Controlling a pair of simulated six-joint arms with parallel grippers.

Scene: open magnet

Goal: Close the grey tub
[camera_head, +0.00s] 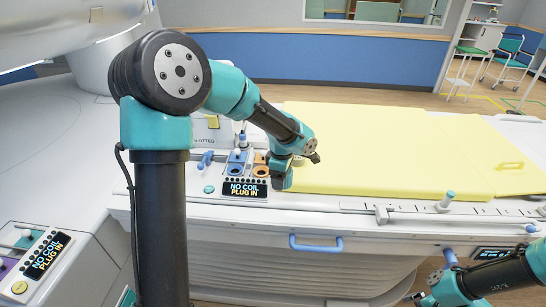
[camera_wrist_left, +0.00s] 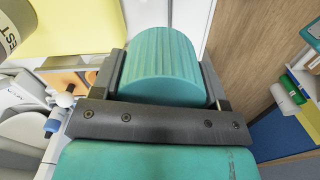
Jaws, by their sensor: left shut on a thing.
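My left gripper (camera_head: 283,180) is at the left end of the yellow mat, beside the control panel. In the left wrist view its dark jaws (camera_wrist_left: 162,85) are shut on a teal ribbed round piece (camera_wrist_left: 162,62), which looks like a screw lid. A pale grey round thing with dark lettering (camera_wrist_left: 14,28), apparently the grey tub, is cut off at the upper left of that view, apart from the ribbed piece. A small pale round shape (camera_head: 298,160), possibly the same tub, shows partly behind my left arm. My right gripper (camera_head: 414,297) is low at the right; its jaws are unclear.
The yellow mat (camera_head: 400,150) covers the table and has much free room. A panel with a "NO COIL PLUG IN" display (camera_head: 246,189) and blue and orange sockets stands left of my left gripper. A blue handle (camera_head: 316,246) is on the table's front side.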

